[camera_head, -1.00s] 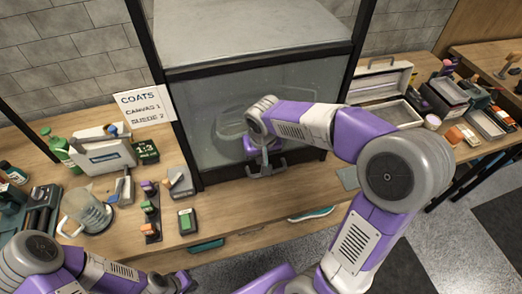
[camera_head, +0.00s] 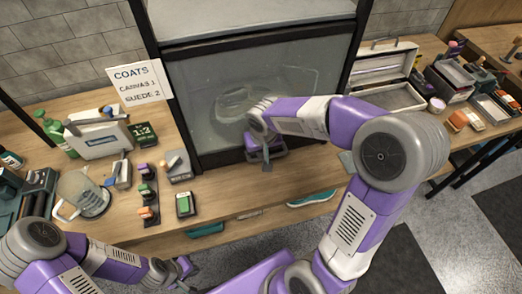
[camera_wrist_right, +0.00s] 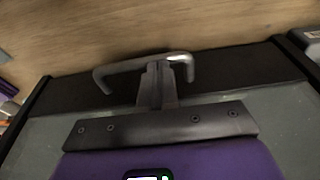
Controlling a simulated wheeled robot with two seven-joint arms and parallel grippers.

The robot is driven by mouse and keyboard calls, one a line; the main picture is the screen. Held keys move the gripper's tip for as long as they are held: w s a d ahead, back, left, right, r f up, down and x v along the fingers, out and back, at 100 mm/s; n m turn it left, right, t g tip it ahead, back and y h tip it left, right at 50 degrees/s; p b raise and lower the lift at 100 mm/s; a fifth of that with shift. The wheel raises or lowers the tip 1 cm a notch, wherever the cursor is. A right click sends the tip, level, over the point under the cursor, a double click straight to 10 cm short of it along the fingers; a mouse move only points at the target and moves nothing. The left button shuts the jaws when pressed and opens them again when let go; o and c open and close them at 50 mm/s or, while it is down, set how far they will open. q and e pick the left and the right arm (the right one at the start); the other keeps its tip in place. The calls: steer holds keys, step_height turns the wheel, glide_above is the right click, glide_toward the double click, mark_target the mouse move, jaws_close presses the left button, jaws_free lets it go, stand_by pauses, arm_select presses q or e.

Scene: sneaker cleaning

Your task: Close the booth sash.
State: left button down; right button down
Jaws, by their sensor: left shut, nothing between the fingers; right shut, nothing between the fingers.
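The booth sash (camera_head: 215,100) is a glass pane in a dark frame, and its bottom rail (camera_head: 215,160) is low, close to the wooden table top; I cannot tell whether a small gap is left. My right gripper (camera_head: 266,164) is shut and empty in front of the rail. In the right wrist view the grey bar handle (camera_wrist_right: 118,70) stands out from the dark rail, and the right fingertips (camera_wrist_right: 158,68) overlap its middle; contact is unclear. In the head view the gripper hides most of the handle. My left gripper (camera_head: 186,268) is shut and empty at the lower left, away from the booth.
A sign (camera_head: 138,82) stands left of the booth. A glass jug (camera_head: 82,195), small blocks (camera_head: 147,190) and a green-topped box (camera_head: 185,204) stand on the left of the table. An open case (camera_head: 385,70) is at the right. The table strip before the sash is mostly clear.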

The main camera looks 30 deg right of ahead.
steer(key=shift+s+f+b, duration=0.15)
steer(key=shift+f+b, duration=0.15)
steer(key=shift+f, duration=0.4)
steer(key=shift+s+f, duration=0.15)
steer(key=shift+s, duration=0.15)
steer(key=r+p, duration=0.1)
steer(key=r, duration=0.1)
steer(key=w+r+p, duration=0.1)
steer(key=r, duration=0.1)
steer(key=r+p, duration=0.2)
steer(key=shift+w+d, duration=0.1)
steer(key=shift+w, duration=0.25)
steer(key=p+v, duration=0.2)
steer(key=v, duration=0.7)
steer(key=shift+r, duration=0.2)
